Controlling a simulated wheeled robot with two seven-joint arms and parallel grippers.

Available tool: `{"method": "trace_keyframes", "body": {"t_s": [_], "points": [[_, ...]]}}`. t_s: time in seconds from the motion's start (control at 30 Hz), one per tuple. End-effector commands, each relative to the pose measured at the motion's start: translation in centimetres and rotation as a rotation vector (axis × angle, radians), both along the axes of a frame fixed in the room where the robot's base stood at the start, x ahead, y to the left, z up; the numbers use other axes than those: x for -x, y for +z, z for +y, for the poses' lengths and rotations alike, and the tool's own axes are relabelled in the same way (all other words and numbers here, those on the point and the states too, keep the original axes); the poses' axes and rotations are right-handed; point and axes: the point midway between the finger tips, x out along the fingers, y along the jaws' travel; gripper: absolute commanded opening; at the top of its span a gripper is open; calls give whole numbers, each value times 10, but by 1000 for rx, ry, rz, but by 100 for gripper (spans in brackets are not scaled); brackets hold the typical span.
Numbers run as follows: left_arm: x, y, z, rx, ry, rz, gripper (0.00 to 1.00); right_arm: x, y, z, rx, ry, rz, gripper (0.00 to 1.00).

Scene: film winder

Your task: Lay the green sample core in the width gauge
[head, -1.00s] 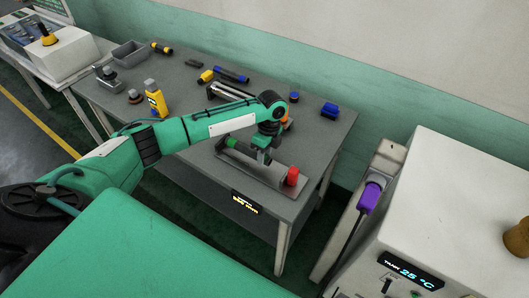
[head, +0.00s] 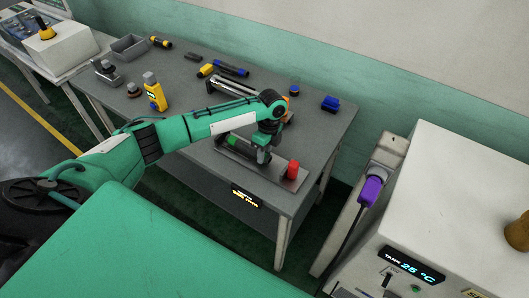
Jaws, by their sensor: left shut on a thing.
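The width gauge (head: 281,178) is a long grey plate on the near right of the table, with a red block (head: 292,170) at its right end. The green sample core (head: 234,140) shows as a green and dark roll over the gauge's left part. My left gripper (head: 262,157) points down over the middle of the gauge, shut on the core. The gripper and wrist hide part of the core. I cannot tell whether the core touches the gauge. My right gripper is not in view.
A small display (head: 246,196) hangs on the table's front edge. Behind my arm lie a silver roller (head: 221,86), blue and yellow rolls (head: 231,70) and a blue piece (head: 330,103).

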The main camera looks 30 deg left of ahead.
Motion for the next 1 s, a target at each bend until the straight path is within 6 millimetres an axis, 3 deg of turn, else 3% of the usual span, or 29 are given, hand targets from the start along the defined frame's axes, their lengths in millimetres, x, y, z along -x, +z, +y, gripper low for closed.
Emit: {"method": "trace_keyframes", "body": {"t_s": [0.3,0.33,0.47,1.0], "points": [[0,-10,0,0,1,0,6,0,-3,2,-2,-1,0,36],[0,-10,0,0,1,0,31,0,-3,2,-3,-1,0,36],[0,-10,0,0,1,-1,54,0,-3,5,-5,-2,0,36],[0,-11,0,0,0,0,54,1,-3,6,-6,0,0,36]]}}
